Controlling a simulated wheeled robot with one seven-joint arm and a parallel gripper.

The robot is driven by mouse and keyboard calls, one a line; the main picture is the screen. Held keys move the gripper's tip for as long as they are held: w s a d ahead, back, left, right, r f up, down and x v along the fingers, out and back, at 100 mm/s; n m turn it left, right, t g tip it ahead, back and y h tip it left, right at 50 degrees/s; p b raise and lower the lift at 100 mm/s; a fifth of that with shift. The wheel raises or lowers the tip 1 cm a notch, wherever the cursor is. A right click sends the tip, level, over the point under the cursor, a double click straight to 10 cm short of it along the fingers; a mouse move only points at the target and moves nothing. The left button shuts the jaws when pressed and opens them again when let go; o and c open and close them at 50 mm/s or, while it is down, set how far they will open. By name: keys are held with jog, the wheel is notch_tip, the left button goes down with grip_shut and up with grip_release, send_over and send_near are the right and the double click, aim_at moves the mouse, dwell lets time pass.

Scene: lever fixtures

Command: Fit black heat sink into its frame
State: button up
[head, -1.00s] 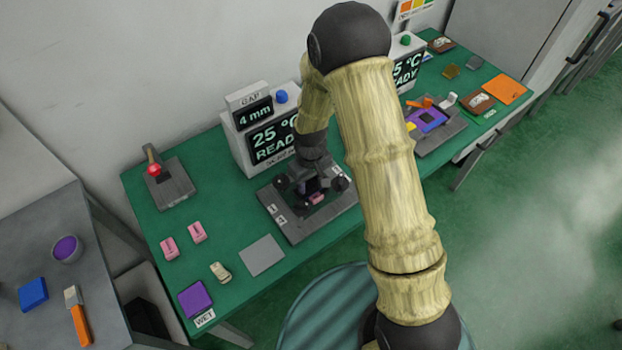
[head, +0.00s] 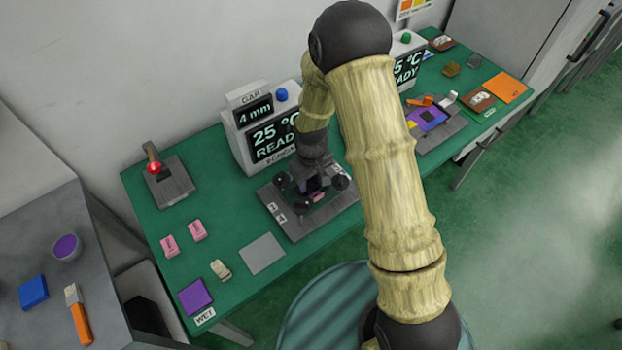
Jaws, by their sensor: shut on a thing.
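My gripper (head: 313,186) is at the end of my arm, pointing down over the dark grey fixture plate (head: 294,229) in the middle of the green table. It is shut on a small dark piece, which looks like the black heat sink; the gripper and its shadow mostly hide it. Black round knobs and a small pink piece (head: 318,197) show around and below the fingers. The frame on the plate is largely covered by my gripper, so I cannot tell whether the heat sink is seated in it.
A display box (head: 262,130) reading 25 °C READY stands just behind the fixture. A lever base (head: 170,185) with a red knob is at left. Pink blocks, a beige piece, a grey pad (head: 262,254) and a purple block (head: 195,296) lie front left. A second fixture is at right.

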jog(key=shift+f+b, duration=0.5)
jog(key=shift+f, duration=0.3)
jog(key=o, duration=1)
jog(key=shift+r, duration=0.15)
jog(key=shift+w+r, duration=0.1)
jog(key=shift+r, duration=0.15)
notch_tip(320, 180, up, 17)
jog(key=b, duration=0.1)
jog(key=shift+f, duration=0.15)
jog(key=shift+s+d, duration=0.15)
jog(key=shift+s, duration=0.05)
